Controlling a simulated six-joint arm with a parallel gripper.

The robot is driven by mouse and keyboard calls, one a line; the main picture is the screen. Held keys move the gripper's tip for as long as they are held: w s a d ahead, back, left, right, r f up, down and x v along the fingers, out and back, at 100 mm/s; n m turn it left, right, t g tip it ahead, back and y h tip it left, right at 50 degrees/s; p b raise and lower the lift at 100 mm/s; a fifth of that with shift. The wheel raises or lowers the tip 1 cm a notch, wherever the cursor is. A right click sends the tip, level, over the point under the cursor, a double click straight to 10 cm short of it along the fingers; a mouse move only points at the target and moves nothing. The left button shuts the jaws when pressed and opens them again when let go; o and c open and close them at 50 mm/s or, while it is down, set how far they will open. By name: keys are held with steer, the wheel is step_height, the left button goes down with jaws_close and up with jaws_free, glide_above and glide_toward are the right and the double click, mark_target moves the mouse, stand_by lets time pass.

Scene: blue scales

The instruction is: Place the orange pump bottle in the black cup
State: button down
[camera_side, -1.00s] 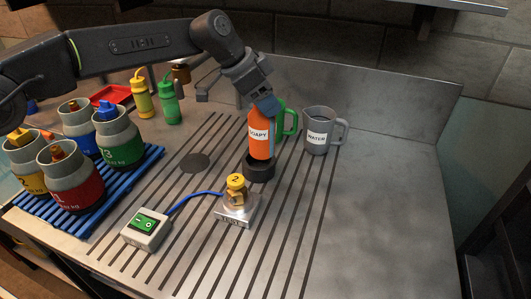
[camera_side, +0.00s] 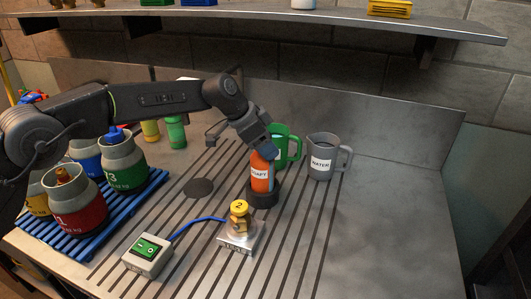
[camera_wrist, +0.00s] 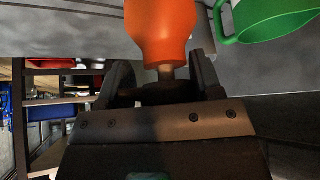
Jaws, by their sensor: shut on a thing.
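The orange pump bottle (camera_side: 261,177) is upright in the side view, with a white label on its front. My gripper (camera_side: 268,150) is shut on its top end from above. The cup does not show there.
A green mug (camera_side: 292,145) stands close behind the bottle, and a grey mug (camera_side: 321,158) to its right. A yellow-topped weight (camera_side: 239,215) sits on a small scale in front. The right counter is clear.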

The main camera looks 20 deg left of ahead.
steer(key=shift+f, duration=1.3)
steer(key=shift+c, duration=1.4)
jaws_free()
steer(key=shift+f, duration=0.15)
steer(key=shift+r, duration=0.25)
steer(key=v, duration=1.1)
steer(key=shift+a+r, duration=0.2)
steer(key=shift+r, duration=0.15)
steer(key=shift+s, duration=0.15)
